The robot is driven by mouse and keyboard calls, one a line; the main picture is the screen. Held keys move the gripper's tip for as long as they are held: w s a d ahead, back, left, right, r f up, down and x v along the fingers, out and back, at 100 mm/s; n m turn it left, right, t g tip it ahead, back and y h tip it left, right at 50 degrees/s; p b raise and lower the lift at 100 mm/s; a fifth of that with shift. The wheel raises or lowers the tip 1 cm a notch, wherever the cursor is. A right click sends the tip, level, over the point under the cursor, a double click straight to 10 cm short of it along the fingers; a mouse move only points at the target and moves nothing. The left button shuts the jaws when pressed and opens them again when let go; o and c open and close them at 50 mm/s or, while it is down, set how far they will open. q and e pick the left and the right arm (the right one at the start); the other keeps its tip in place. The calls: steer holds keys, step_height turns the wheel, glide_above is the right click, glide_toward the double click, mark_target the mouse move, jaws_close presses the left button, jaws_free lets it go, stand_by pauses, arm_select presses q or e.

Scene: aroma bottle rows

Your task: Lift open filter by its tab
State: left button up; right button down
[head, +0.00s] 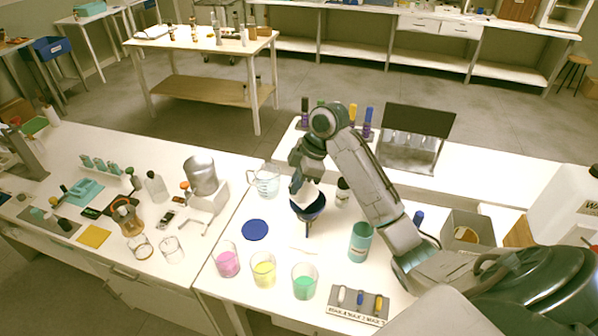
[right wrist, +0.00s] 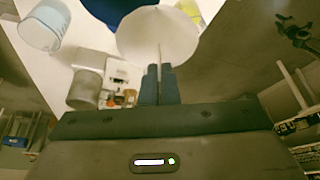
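The white paper filter (head: 308,194) is at the mouth of the dark blue funnel (head: 308,212). My right gripper (head: 298,184) is right at the filter, on its left upper side in the head view. In the right wrist view, my two fingers (right wrist: 159,84) are close together, with the filter's narrow tab between their tips. The filter's pale round face (right wrist: 157,36) spreads beyond them, and part of the blue funnel (right wrist: 120,8) shows behind it. How far the filter stands clear of the funnel is hard to tell. My left gripper is in no view.
Beakers of pink (head: 227,262), yellow (head: 263,271) and green (head: 304,283) liquid stand in front of the funnel. A blue disc (head: 255,230) lies to its left, a glass jug (head: 266,182) behind. A teal cup (head: 360,243) stands to the right, near my arm.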

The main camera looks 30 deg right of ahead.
steer(key=s+a+p, duration=0.5)
steer(key=s+a, duration=0.1)
steer(key=a, duration=0.1)
steer(key=shift+s+a, duration=0.35)
steer(key=shift+a, duration=0.05)
steer(key=shift+f, duration=0.1)
